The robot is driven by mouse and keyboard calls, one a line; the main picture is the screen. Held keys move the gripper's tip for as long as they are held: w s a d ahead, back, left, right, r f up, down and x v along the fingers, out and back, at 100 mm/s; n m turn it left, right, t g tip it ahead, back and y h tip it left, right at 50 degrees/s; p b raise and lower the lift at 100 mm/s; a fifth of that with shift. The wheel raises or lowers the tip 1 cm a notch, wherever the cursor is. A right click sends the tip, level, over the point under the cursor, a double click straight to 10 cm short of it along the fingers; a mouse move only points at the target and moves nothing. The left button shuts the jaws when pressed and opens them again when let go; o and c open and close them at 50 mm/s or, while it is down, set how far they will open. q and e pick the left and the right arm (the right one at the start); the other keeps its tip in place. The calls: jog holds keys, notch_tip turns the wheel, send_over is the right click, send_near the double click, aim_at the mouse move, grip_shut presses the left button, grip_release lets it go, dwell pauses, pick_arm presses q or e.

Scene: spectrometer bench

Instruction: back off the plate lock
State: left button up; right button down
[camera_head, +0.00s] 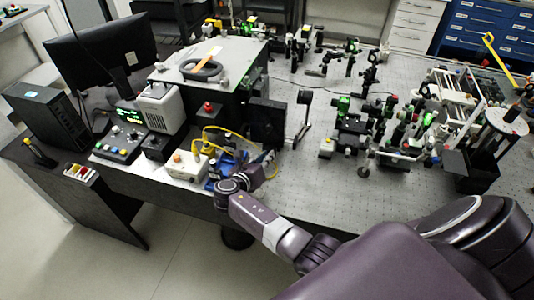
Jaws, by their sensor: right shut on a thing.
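My right arm comes in from the lower right, and its dark gripper (262,172) is at the front edge of the bench, right at a blue fixture (228,160). The gripper is shut on a small part there. The wrist and fingers hide that part, so I cannot make out its shape or how far it is turned. I cannot pick out the plate lock by sight. My left gripper is not in view.
A cream box with yellow cables (188,165) stands close left of the gripper. A black panel (267,122) stands just behind it. Optics mounts (352,130) crowd the perforated bench top (310,185) further right. The bench just right of the gripper is clear.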

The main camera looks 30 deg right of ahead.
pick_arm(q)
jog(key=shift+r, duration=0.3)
pick_arm(e)
jog(key=shift+w+a+f+n+g+h, duration=0.1)
jog(key=shift+n+g+h, duration=0.2)
jog(key=shift+n, duration=0.3)
jog(key=shift+w+a+n+g+h, duration=0.1)
jog(key=shift+n+g+h, duration=0.15)
jog(key=shift+n, duration=0.35)
jog(key=c, duration=2)
grip_release()
jog(key=shift+s, duration=0.1)
